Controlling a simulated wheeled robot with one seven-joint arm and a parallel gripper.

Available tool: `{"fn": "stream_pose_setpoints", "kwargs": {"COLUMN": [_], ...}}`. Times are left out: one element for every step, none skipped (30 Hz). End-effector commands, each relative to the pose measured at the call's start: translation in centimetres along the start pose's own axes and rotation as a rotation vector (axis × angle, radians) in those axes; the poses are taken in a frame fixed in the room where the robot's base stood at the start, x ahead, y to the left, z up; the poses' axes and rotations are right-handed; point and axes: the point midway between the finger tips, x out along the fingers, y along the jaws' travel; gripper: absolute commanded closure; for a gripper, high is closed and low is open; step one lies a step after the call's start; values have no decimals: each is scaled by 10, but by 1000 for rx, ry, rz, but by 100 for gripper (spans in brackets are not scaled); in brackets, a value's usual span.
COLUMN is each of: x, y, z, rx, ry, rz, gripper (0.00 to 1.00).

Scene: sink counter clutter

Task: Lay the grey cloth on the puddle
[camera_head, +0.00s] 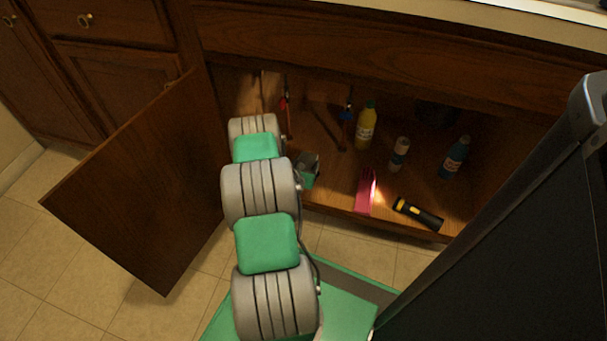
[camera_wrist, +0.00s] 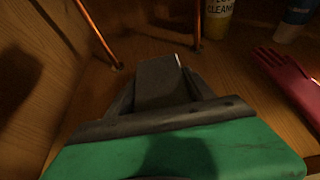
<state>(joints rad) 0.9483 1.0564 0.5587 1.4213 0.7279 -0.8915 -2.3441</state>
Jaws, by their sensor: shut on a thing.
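My gripper (camera_wrist: 163,92) is inside the open cabinet under the sink, low over its wooden floor. It is shut on the grey cloth (camera_wrist: 160,80), a dark grey folded piece that stands up between the fingers. In the head view my gripper (camera_head: 308,170) is partly hidden behind my arm, near the cabinet's front edge. I cannot make out the puddle in either view; the dim light and my arm hide part of the cabinet floor.
A yellow cleaner bottle (camera_head: 366,126), a white can (camera_head: 399,154) and a blue bottle (camera_head: 453,158) stand to the right. Pink gloves (camera_head: 365,191) and a lit flashlight (camera_head: 418,214) lie in front. Copper pipes (camera_wrist: 96,32) rise behind. An open door (camera_head: 140,185) is at left.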

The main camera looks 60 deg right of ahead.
Motion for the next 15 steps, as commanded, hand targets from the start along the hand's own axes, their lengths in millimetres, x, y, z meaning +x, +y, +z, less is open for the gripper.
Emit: {"fn": "stream_pose_setpoints", "kwargs": {"x": [13, 17, 21, 23, 25, 29, 33, 36, 40, 42, 44, 46, 47, 47, 47], "y": [4, 6, 8, 9, 10, 12, 13, 14, 14, 15, 15, 15, 15, 15, 15], "z": [-11, -12, -14, -15, -16, -18, -20, -23, -32, -38, -43, -48, -49, -49, -47], "rx": [3, 1, 2, 1, 1, 1, 1, 1, -1, -1, -1, -1, -1, 0, 0], "ry": [-4, -4, -3, -2, -3, -4, -5, -4, 0, -1, 0, -1, -2, -3, -4], "rz": [2, 2, 2, 2, 3, 3, 4, 4, 4, 4, 4, 4, 4, 5, 5], "gripper": [79, 79, 79, 79, 79, 79, 79, 79, 79, 79, 79, 79, 79, 79, 79]}}
